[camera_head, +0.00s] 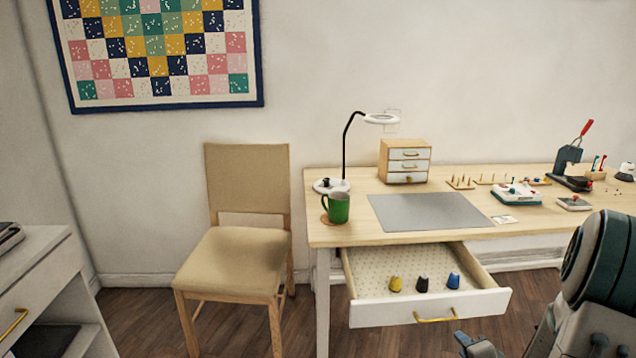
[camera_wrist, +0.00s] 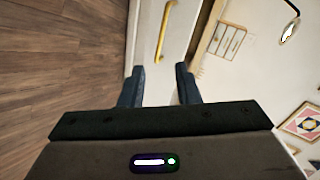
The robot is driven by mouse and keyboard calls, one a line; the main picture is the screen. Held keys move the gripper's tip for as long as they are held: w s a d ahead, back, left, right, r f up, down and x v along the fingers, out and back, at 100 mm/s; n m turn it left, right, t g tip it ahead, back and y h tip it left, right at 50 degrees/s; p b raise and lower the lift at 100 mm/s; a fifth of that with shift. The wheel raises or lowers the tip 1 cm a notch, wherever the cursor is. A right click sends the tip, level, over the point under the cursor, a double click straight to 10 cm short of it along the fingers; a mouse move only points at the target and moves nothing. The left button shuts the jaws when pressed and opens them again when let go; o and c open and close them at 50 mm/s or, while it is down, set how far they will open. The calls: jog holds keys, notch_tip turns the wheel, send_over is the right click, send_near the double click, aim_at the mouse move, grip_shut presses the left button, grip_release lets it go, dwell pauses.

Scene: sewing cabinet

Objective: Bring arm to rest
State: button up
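My gripper (camera_wrist: 160,78) is open in the wrist view, its two dark blue fingers apart with nothing held between them. In the head view its tip (camera_head: 466,342) shows low at the right, in front of the desk drawer (camera_head: 372,313). The drawer is pulled out, and its yellow handle (camera_head: 435,317) also shows ahead of the fingers in the wrist view (camera_wrist: 164,32). The handle appears apart from the fingers. Three thimble-like pieces stand in the drawer: yellow (camera_head: 396,284), black (camera_head: 422,284) and blue (camera_head: 453,280).
The desk (camera_head: 345,235) holds a green mug (camera_head: 338,208), a lamp (camera_head: 347,145), a small drawer box (camera_head: 404,160), a grey mat (camera_head: 430,212) and several small tools. A chair (camera_head: 235,265) stands left of the desk. A white cabinet (camera_head: 40,275) is at far left.

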jog(key=s+a+r+n+g+h+p, duration=0.1)
jog(key=a+r+n+g+p, duration=0.25)
jog(key=r, duration=0.35)
jog(key=s+a+r+n+g+h+p, duration=0.1)
jog(key=a+r+n+g+p, duration=0.2)
jog(key=r, duration=0.4)
jog(key=s+a+r+n+g+y+p, duration=0.2)
jog(key=s+a+r+n+g+p, duration=0.2)
jog(key=s+a+r, duration=0.9)
jog(key=s+n+p, duration=0.1)
jog(key=n+p, duration=0.1)
jog(key=n, duration=0.2)
jog(key=shift+s+r+p, duration=0.3)
jog(key=shift+r+p, duration=0.1)
jog(key=shift+d, duration=0.15)
